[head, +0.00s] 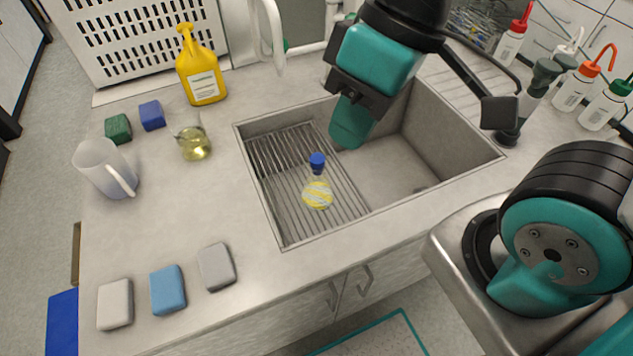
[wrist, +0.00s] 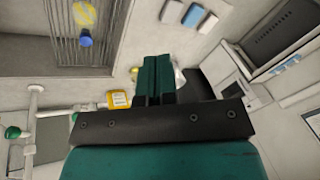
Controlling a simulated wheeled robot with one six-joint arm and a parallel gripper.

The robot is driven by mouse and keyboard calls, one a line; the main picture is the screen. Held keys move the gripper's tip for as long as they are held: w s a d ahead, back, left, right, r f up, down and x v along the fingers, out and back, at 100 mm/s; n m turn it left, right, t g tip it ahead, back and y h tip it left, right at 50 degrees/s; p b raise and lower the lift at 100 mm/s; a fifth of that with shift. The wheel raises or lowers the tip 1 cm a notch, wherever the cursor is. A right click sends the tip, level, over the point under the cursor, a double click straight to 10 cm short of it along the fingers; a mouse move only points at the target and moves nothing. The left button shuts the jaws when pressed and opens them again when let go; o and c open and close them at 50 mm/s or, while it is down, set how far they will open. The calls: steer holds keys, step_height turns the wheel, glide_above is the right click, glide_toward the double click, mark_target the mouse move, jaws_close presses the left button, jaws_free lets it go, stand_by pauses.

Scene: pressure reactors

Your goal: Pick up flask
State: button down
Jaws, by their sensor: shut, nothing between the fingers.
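A round flask (head: 317,192) with a blue cap and yellow contents stands on the slatted rack in the left part of the sink. It also shows in the wrist view (wrist: 85,18), at the upper left. My gripper (head: 352,122) is above the sink, to the right of and above the flask, and apart from it. In the wrist view my gripper (wrist: 153,78) has its two teal fingers together with nothing between them. A second vessel, a glass beaker with yellow liquid (head: 195,147), stands on the counter left of the sink.
The sink (head: 395,160) has raised walls around the flask. Wash bottles (head: 577,84) stand at the right. The counter between sponges and beaker is clear.

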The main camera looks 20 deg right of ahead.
mark_target(317, 184)
stand_by(0.4)
